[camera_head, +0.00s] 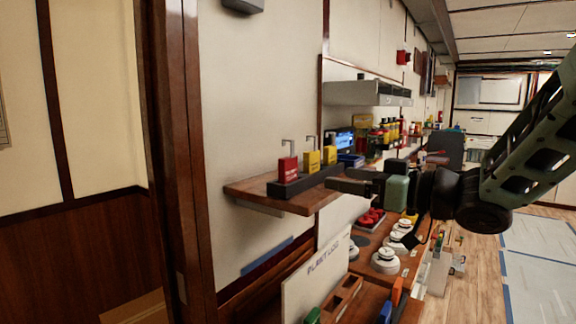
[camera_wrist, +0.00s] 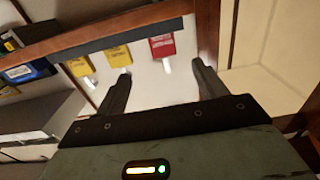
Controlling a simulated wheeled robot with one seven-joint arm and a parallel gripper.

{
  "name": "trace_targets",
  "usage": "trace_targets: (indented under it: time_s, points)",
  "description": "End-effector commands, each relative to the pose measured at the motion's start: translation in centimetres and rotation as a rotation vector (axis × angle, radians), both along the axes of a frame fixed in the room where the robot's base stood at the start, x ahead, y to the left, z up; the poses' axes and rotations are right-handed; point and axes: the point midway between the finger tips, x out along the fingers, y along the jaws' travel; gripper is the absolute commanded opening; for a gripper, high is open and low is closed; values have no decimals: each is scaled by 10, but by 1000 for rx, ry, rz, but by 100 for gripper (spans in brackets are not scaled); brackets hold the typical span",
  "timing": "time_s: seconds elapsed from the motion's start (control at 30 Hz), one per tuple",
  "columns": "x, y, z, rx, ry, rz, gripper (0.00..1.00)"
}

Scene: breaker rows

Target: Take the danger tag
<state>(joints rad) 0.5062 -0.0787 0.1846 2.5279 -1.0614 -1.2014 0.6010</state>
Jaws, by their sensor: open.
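My gripper (camera_head: 336,179) is beside the shelf's right end, fingers pointing left. In the wrist view the scene is upside down; the red padlock (camera_wrist: 162,46) lies beyond the gap of my gripper (camera_wrist: 160,72). The fingers are apart with nothing between them.
Blue boxes (camera_head: 349,158) sit behind the gripper. Below is a bench with white round items (camera_head: 386,261), a "PLANT LOG" board (camera_head: 318,280) and red items (camera_head: 370,218). A wooden post (camera_head: 185,150) stands left of the shelf. A grey wall unit (camera_head: 366,93) is above.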

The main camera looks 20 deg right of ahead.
Motion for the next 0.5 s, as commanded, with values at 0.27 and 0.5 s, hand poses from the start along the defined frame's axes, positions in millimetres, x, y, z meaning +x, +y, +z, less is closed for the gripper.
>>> trace_targets:
  time_s: [0.27, 0.5]
  points:
    - [47, 36, 1, 1, 1, 4, 71]
    - [69, 51, 0, -1, -1, 0, 71]
